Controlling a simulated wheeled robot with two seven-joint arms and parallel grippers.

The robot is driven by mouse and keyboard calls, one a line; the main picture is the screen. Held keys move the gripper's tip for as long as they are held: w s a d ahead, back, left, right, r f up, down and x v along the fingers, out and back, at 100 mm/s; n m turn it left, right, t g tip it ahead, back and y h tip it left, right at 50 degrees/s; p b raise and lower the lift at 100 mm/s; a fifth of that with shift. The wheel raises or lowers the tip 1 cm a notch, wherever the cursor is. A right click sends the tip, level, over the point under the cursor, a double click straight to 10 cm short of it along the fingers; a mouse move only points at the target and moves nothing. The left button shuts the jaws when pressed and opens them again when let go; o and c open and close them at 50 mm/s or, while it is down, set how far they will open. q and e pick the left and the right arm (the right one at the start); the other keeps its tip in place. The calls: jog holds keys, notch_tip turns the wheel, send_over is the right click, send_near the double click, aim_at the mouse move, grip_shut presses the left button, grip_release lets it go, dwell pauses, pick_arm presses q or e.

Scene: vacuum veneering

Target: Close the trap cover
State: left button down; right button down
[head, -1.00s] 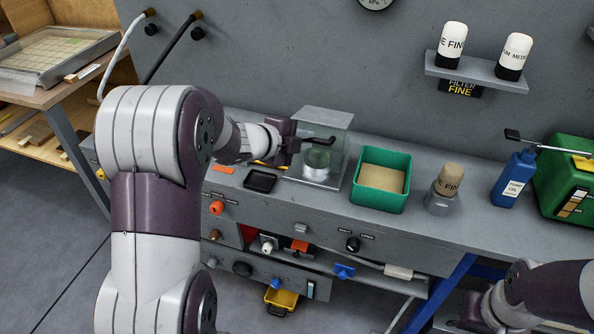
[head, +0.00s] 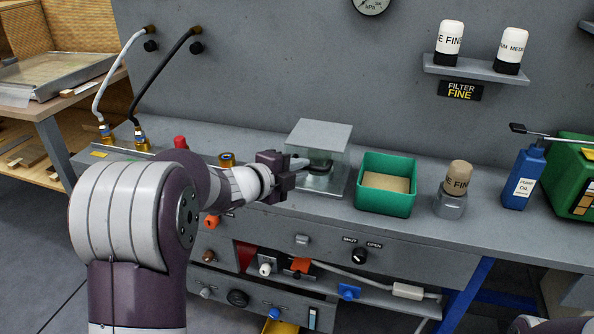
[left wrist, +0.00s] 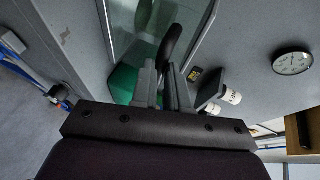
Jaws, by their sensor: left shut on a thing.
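The trap is a clear, glassy box (head: 326,182) on the grey bench, with a pale flat panel (head: 319,134) at its top. My left gripper (head: 303,163) is at the box's left front side. In the left wrist view it (left wrist: 165,88) is shut on a dark curved handle (left wrist: 172,42), with a clear panel (left wrist: 140,30) close beyond. In the head view a dark round shape (head: 320,165) shows beside the fingertips. I cannot tell whether the cover is fully seated. My right gripper is out of view.
A green bin (head: 386,186) stands right of the trap, then a jar with a tan filter (head: 455,182) and a blue oil bottle (head: 525,176). Hoses (head: 139,100) stand at the left. A filter shelf (head: 475,67) is on the wall. Knobs line the bench front.

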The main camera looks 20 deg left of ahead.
pick_arm(q)
jog(key=shift+s+d+f, duration=0.1)
jog(key=shift+s+f, duration=0.05)
jog(key=shift+f, duration=0.45)
jog(key=c, duration=1.1)
grip_release()
jog(key=shift+r, duration=0.1)
jog(key=shift+r, duration=0.1)
jog(key=p+v, duration=0.3)
jog(key=v, duration=0.9)
jog(key=shift+s+r, duration=0.15)
jog(key=shift+s, duration=0.1)
